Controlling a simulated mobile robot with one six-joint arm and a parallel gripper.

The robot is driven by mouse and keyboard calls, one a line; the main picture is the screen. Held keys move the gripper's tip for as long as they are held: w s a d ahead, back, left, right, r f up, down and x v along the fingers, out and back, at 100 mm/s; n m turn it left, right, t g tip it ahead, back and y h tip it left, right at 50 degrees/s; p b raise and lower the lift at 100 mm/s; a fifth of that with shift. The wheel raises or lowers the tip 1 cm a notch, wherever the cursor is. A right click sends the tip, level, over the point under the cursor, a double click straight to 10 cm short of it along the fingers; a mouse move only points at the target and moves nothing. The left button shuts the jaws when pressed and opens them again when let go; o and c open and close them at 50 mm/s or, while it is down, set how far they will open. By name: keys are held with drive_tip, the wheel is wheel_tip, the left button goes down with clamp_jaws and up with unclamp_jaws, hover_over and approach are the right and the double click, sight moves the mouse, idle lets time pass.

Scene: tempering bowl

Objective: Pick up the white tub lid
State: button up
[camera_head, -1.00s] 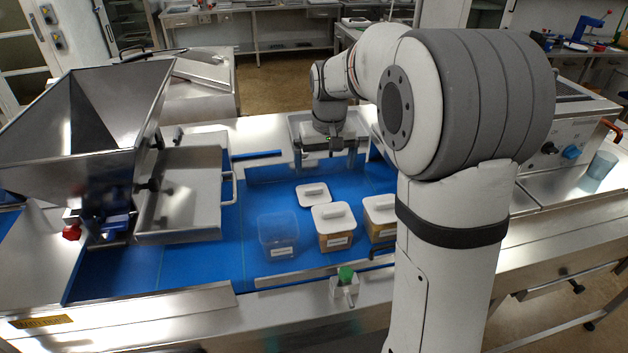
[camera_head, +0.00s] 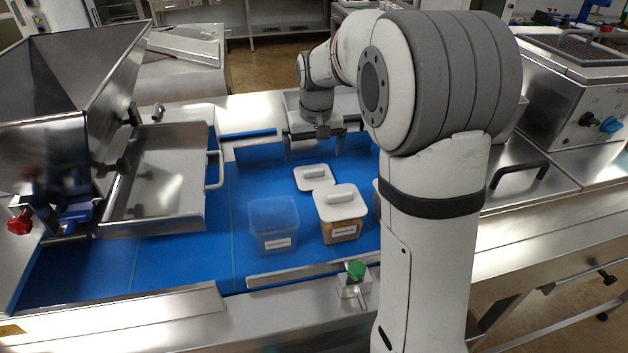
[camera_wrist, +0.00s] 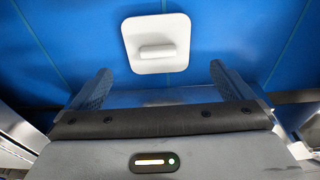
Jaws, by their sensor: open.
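The loose white tub lid (camera_head: 315,178) lies flat on the blue work surface, behind the tubs. It is a rounded square with a raised bar handle on top. It also shows in the wrist view (camera_wrist: 157,43), beyond the fingertips and near the top centre. My gripper (camera_head: 315,155) is behind the lid and above the surface, apart from it. In the wrist view its two fingers (camera_wrist: 161,86) are spread wide with nothing between them.
An open clear tub (camera_head: 274,226) stands in front of the lid. A filled tub (camera_head: 341,230) with its own white lid (camera_head: 341,202) stands to its right. A steel hopper (camera_head: 65,95) and tray (camera_head: 160,185) are at left. A green button (camera_head: 355,270) is on the front rail.

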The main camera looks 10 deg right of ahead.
sight(314, 171)
drive_tip(key=f, duration=0.2)
drive_tip(key=f+p, duration=0.1)
drive_tip(key=f, duration=0.1)
drive_tip(key=w+f, duration=0.1)
drive_tip(key=f, duration=0.1)
drive_tip(key=shift+d+f+p, duration=0.15)
drive_tip(key=shift+f+p, duration=0.15)
drive_tip(key=shift+f, duration=0.1)
drive_tip(key=shift+c, duration=0.6)
drive_tip(key=c, duration=0.7)
